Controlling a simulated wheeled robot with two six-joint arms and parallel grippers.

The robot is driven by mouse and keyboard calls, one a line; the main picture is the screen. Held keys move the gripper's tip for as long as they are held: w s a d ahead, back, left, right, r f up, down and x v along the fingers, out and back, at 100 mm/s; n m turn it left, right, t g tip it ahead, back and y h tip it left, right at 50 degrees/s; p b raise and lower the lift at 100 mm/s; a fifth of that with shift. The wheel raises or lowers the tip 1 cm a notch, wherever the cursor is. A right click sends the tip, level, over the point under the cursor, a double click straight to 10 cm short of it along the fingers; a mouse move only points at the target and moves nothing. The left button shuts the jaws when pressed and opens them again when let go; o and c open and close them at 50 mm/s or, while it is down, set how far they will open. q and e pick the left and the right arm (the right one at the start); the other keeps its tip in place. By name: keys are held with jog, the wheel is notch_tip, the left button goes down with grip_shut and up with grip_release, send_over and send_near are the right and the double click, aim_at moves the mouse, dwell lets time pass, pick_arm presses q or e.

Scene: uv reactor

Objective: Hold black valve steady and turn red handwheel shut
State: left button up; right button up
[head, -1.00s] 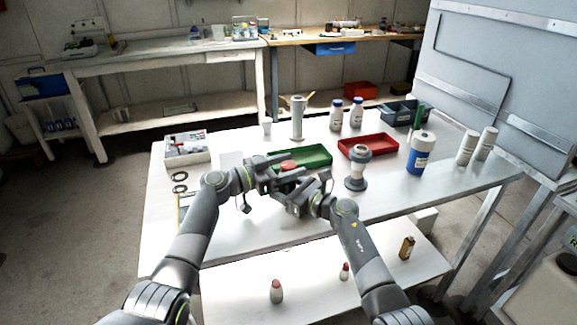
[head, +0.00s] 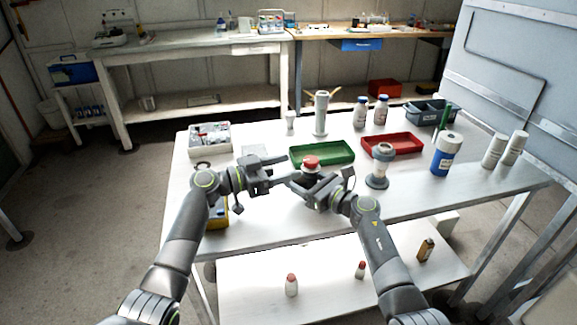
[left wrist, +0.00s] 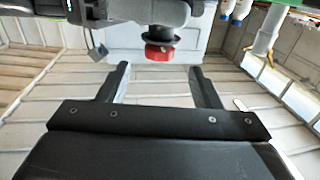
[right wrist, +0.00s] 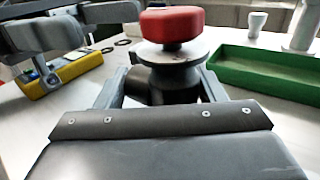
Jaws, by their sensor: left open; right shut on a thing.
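The red handwheel (head: 311,161) sits on top of the black valve (right wrist: 168,80), in front of the green tray. My right gripper (head: 309,180) is shut on the black valve's body, below the handwheel; the right wrist view shows its fingers on both sides of the body. My left gripper (head: 279,170) is open and empty, to the left of the handwheel and apart from it. In the left wrist view the red handwheel (left wrist: 159,52) appears beyond the open fingers (left wrist: 157,80), upside down. The valve's lower part is hidden by my right gripper in the head view.
A green tray (head: 347,160) lies just behind the valve, and a red tray (head: 418,148) is farther right. A jar-like fixture (head: 381,165) stands close to my right gripper. A yellow meter (head: 218,215) lies by my left arm. The table's front is clear.

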jog(key=o, duration=1.2)
jog(key=shift+o, duration=0.2)
jog(key=shift+d, duration=0.1)
